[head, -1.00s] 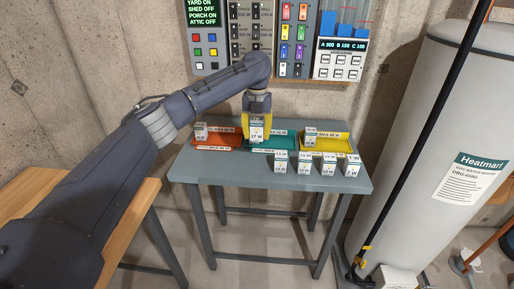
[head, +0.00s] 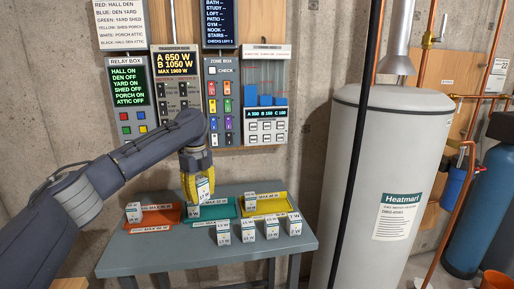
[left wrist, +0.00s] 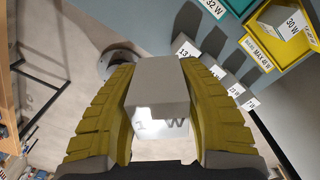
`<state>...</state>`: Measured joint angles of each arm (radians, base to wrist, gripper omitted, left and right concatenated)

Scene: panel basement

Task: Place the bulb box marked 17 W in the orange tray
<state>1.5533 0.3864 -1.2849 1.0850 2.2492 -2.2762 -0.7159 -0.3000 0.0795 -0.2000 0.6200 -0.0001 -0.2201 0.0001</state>
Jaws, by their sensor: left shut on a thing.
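My left gripper (head: 197,185) has yellow fingers and is shut on a small white and grey box (head: 203,191). The box's label reads about 17 W, and it is held slightly tilted above the left part of the teal tray (head: 232,208). In the left wrist view the box (left wrist: 158,95) sits between both fingers, its label partly in glare. The orange tray (head: 165,217) lies left of the gripper on the grey table, with another white box (head: 134,212) at its left end. My right gripper is not in view.
A yellow tray (head: 278,203) with a box (head: 250,202) at its left lies at the right. Several white boxes (head: 248,231) stand in a row along the table's front right. Control panels hang on the wall behind; a water heater (head: 380,180) stands right of the table.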

